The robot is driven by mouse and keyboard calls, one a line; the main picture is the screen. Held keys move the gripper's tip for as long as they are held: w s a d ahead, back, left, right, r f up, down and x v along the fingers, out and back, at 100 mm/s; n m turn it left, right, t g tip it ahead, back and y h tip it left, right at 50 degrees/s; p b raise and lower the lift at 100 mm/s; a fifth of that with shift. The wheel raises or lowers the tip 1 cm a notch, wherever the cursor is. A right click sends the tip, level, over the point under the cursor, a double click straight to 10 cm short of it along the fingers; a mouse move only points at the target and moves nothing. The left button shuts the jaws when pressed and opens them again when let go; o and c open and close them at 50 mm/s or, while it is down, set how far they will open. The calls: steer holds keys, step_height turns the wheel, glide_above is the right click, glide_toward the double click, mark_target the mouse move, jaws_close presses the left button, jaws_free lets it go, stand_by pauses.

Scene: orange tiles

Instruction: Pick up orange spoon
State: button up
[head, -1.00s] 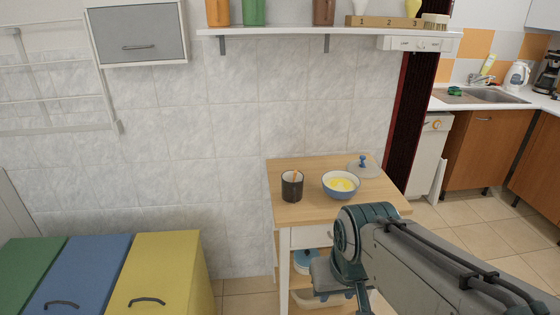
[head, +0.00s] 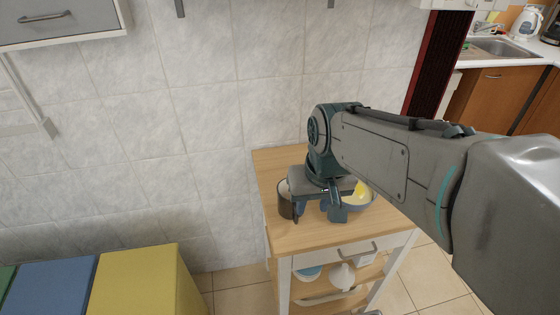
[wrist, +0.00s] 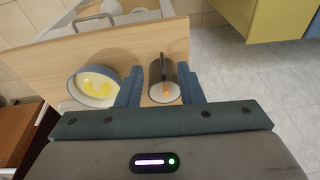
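In the head view the mug (head: 285,203) stands on the wooden cart top (head: 275,235), partly covered by my gripper (head: 318,208), and the spoon cannot be made out. My gripper is open, pointing down over the cart. In the wrist view its two fingers (wrist: 160,87) appear on either side of the mug, with nothing clearly held. Whether they touch the mug cannot be told.
A blue-and-white bowl with yellow contents (head: 358,194) stands close beside my gripper, partly hidden by it. The tiled wall (head: 200,130) is behind the cart. A yellow bin (head: 140,280) stands at the lower left. The front of the cart top is clear.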

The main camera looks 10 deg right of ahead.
steer(key=w+r+m+g+p, duration=0.15)
steer(key=w+r+p, duration=0.3)
steer(key=w, duration=0.45)
steer(key=shift+n+g, duration=0.25)
steer(key=shift+g, duration=0.1)
steer(key=shift+w+a+f+p, duration=0.1)
steer(key=shift+w+f+p, duration=0.15)
steer(key=shift+f, duration=2)
steer(key=shift+w+f+p, duration=0.1)
steer(key=shift+f+p, duration=0.1)
steer(key=shift+f, duration=2)
steer(key=shift+w+a+f+p, duration=0.1)
steer(key=shift+w+f+p, duration=0.15)
steer(key=shift+f, duration=2)
jaws_close()
